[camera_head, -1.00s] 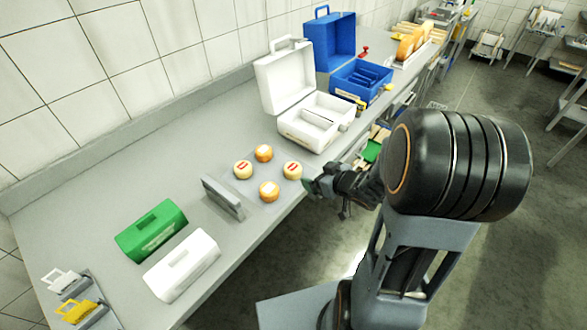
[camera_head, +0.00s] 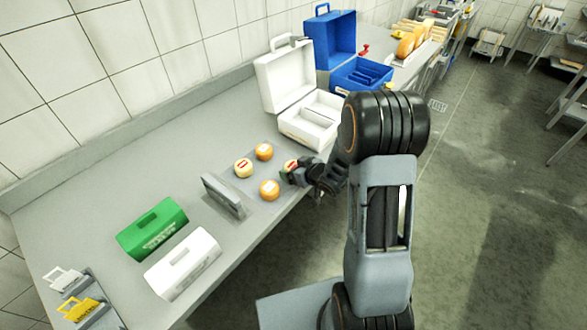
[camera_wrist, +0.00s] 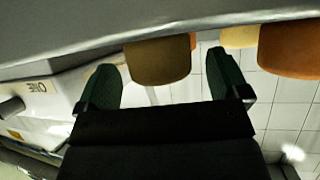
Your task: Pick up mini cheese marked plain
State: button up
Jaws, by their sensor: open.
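Two pale mini cheeses with red marks and two orange ones with white labels stand on the counter; I cannot read the labels. One pale cheese (camera_head: 290,164) is at the counter's front edge, partly hidden by my gripper (camera_head: 287,176). The other pale cheese (camera_head: 243,168) and the orange cheeses (camera_head: 264,152) (camera_head: 269,190) are to its left. In the wrist view, which looks upside down, my gripper (camera_wrist: 164,75) is open. Its green-padded fingers stand either side of a shaded yellowish cheese (camera_wrist: 158,60); I cannot tell if they touch it. An orange cheese (camera_wrist: 290,48) is at the right.
An open white case (camera_head: 306,135) stands behind the cheeses, with an open blue case (camera_head: 362,75) beyond. A grey upright holder (camera_head: 223,196) is left of the cheeses. A green box (camera_head: 150,228) and a white box (camera_head: 183,264) lie nearer on the counter.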

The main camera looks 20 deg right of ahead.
jog(key=shift+x, duration=0.95)
jog(key=shift+c, duration=0.3)
jog(key=c, duration=0.9)
jog(key=shift+c, duration=0.4)
jog(key=shift+r, duration=0.2)
